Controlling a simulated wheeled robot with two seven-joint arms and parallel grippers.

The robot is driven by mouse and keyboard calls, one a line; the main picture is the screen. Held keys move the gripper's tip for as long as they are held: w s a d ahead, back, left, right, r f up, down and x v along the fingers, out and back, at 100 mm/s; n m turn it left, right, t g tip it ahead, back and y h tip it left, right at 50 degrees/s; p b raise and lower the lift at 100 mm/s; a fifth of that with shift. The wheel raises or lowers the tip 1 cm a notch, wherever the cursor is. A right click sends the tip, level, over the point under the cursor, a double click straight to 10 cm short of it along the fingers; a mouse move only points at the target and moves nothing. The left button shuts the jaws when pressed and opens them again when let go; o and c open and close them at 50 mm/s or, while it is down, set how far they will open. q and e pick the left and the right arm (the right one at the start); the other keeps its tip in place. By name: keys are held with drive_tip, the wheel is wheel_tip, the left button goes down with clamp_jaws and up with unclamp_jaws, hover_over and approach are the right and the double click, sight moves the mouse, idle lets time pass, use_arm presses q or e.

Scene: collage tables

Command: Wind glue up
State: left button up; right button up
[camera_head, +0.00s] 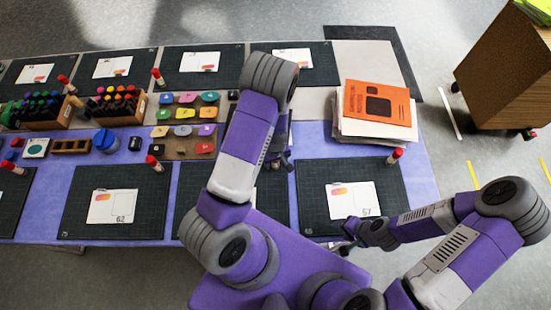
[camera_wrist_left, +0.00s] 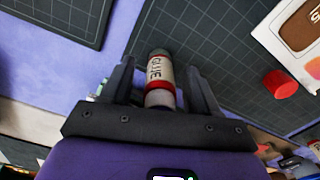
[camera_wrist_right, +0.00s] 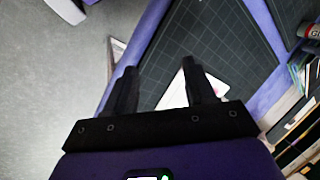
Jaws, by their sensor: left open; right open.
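In the left wrist view a glue stick (camera_wrist_left: 160,72) with red bands and a "GLUE" label is between the fingers of my left gripper (camera_wrist_left: 160,92). The fingers are open, one on each side of it. Its red cap (camera_wrist_left: 281,83) is off and rests on the dark cutting mat (camera_wrist_left: 215,60) beside a printed card (camera_wrist_left: 300,38). In the head view my left arm hides this glue stick. My right gripper (camera_wrist_right: 160,90) is open and empty above the front edge of a mat (camera_wrist_right: 225,50) with a white card.
Several red-capped glue sticks, one at the right (camera_head: 394,156), stand on the purple table (camera_head: 270,150). An orange booklet (camera_head: 378,103) lies on a paper stack. Marker holders (camera_head: 115,108) and coloured pads (camera_head: 185,113) fill the left side. A brown box (camera_head: 505,65) stands right of the table.

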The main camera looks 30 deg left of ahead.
use_arm(q)
drive_tip(key=shift+c, duration=0.3)
drive_tip(key=c, duration=1)
drive_tip(key=o, duration=0.4)
drive_tip(key=c, duration=0.3)
drive_tip(key=shift+c, duration=0.2)
